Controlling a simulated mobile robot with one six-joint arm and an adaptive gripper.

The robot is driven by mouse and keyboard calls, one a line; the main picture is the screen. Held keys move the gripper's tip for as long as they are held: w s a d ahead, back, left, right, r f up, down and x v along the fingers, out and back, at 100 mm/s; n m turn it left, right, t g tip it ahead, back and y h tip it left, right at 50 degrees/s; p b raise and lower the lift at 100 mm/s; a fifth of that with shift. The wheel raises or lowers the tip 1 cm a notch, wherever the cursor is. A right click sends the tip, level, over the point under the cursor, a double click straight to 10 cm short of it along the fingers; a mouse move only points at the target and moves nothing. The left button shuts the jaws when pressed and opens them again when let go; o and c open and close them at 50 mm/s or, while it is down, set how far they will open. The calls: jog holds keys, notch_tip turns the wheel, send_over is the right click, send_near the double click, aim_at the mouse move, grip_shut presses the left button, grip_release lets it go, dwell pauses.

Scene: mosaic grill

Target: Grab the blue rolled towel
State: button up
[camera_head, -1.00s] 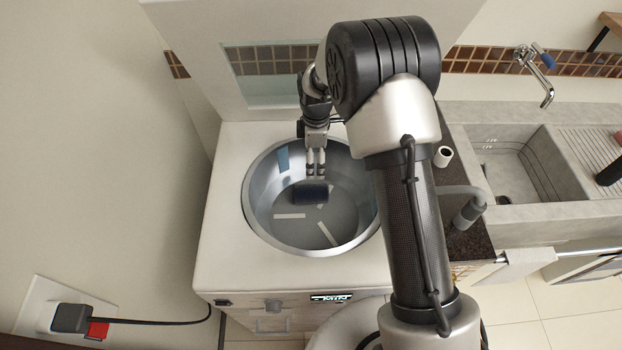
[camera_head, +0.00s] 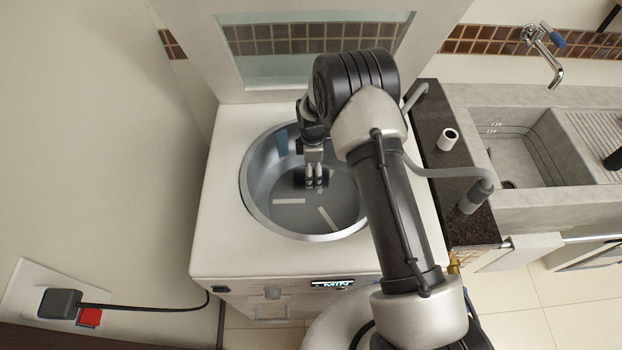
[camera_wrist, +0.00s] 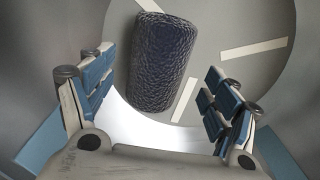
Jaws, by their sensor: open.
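The blue rolled towel (camera_wrist: 162,62) lies on the floor of a round metal basin (camera_head: 247,190). In the wrist view it is a dark blue, textured roll, and its lower end lies between the lines of my two fingers. In the head view the towel (camera_head: 299,178) is mostly hidden behind my gripper (camera_head: 315,182). My gripper reaches down into the basin over the towel. In the wrist view the gripper (camera_wrist: 152,98) is open, with blue-padded fingers apart on either side and nothing between them. I cannot tell how far the fingertips are above the towel.
The basin wall rises around my gripper. Pale strips (camera_head: 289,201) mark its grey floor. A white counter (camera_head: 217,225) surrounds the basin. To the right are a dark worktop with a small white cup (camera_head: 448,139), a grey faucet (camera_head: 473,195) and a stone sink (camera_head: 530,160).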

jog(key=f, duration=0.1)
jog(key=f+b, duration=0.1)
jog(key=f, duration=0.3)
jog(key=shift+w+a+b, duration=0.1)
jog(key=shift+a+b, duration=0.15)
jog(key=shift+b, duration=0.1)
jog(key=c, duration=1.2)
jog(key=shift+r, duration=0.1)
